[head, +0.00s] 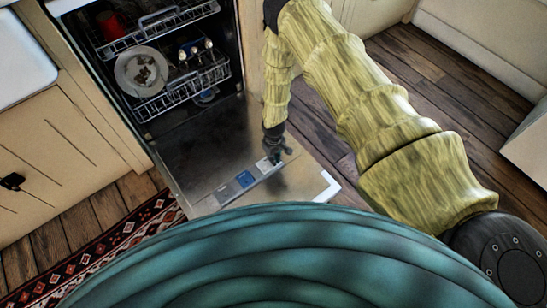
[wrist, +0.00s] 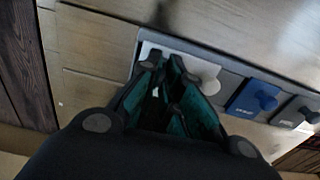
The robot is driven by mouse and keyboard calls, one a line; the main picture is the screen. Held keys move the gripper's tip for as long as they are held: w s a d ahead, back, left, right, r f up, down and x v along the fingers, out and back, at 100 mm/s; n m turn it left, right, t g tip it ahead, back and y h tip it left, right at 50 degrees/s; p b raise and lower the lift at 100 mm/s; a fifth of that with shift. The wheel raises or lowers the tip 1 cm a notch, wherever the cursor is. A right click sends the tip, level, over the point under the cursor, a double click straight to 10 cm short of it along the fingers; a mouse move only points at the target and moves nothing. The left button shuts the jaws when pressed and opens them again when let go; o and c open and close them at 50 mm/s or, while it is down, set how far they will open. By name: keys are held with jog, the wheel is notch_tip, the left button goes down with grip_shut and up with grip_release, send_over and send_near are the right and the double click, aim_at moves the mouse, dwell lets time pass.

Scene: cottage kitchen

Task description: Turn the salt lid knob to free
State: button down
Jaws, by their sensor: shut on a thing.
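A grey dispenser strip with three lids, one white, one blue and one grey, lies on the inner face of the lowered dishwasher door (head: 190,150). The white lid (wrist: 205,73) is at the left end of the strip in the wrist view. I cannot read which lid is labelled salt. In the head view my gripper (head: 275,153) reaches down to the door's outer end.
Cabinets stand at the left, with a patterned rug (head: 115,243) below. Wooden floor (head: 455,110) is clear on the right.

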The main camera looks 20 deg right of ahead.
jog(key=shift+s, duration=0.1)
jog(key=c, duration=1.6)
grip_release()
notch_tip(320, 180, up, 12)
jog(key=s+d+r+m, duration=0.2)
jog(key=s, duration=1.6)
jog(key=s+d+r+m, duration=0.1)
jog(key=s+m, duration=0.2)
jog(key=s, duration=1.5)
notch_tip(320, 180, up, 23)
jog(key=p, duration=2.3)
